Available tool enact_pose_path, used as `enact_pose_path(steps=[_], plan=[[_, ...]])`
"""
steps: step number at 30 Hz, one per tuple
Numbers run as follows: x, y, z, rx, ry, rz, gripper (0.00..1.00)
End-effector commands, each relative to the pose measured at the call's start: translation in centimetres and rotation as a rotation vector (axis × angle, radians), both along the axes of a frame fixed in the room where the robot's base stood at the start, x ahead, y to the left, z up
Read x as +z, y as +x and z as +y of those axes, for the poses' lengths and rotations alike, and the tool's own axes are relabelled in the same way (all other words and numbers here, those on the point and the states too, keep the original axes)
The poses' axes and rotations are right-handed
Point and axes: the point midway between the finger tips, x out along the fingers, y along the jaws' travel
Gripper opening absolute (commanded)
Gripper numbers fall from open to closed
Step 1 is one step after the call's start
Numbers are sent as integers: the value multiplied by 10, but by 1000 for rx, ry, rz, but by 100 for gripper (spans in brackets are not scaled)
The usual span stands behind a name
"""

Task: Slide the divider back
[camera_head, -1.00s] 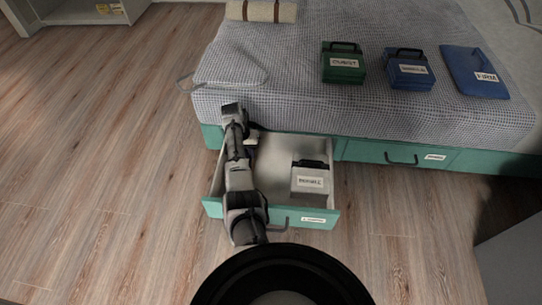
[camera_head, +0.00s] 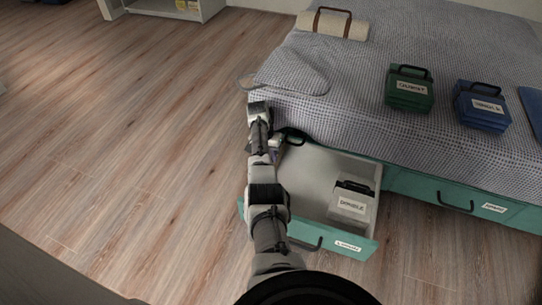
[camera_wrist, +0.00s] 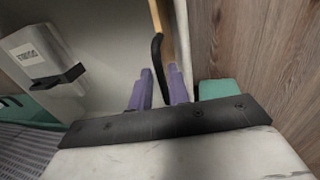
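The pulled-out green drawer (camera_head: 354,246) with its pale inside stands below the bed. My gripper (camera_head: 274,146) is over its back left corner. I cannot tell whether the fingers touch the bar. A black loop (camera_head: 294,136) shows next to the gripper in the head view. I cannot clearly make out the divider; my arm hides part of the drawer's left side.
A grey labelled box (camera_head: 349,203) with a black handle stands in the drawer's right part; it also shows in the wrist view (camera_wrist: 38,62). A green case (camera_head: 409,90) and a blue case (camera_head: 481,106) stand on the bed (camera_head: 350,115). Wooden floor (camera_head: 130,150) left is clear.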

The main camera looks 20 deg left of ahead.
Motion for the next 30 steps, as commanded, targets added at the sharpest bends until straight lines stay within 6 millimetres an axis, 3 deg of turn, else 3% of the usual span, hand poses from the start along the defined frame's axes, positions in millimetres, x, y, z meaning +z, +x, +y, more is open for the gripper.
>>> enact_pose_path(steps=[3,14,30], plan=[[0,0,0,0,0,0,32],[7,0,1,-1,0,0,32],[115,0,22,0,0,-1,32]])
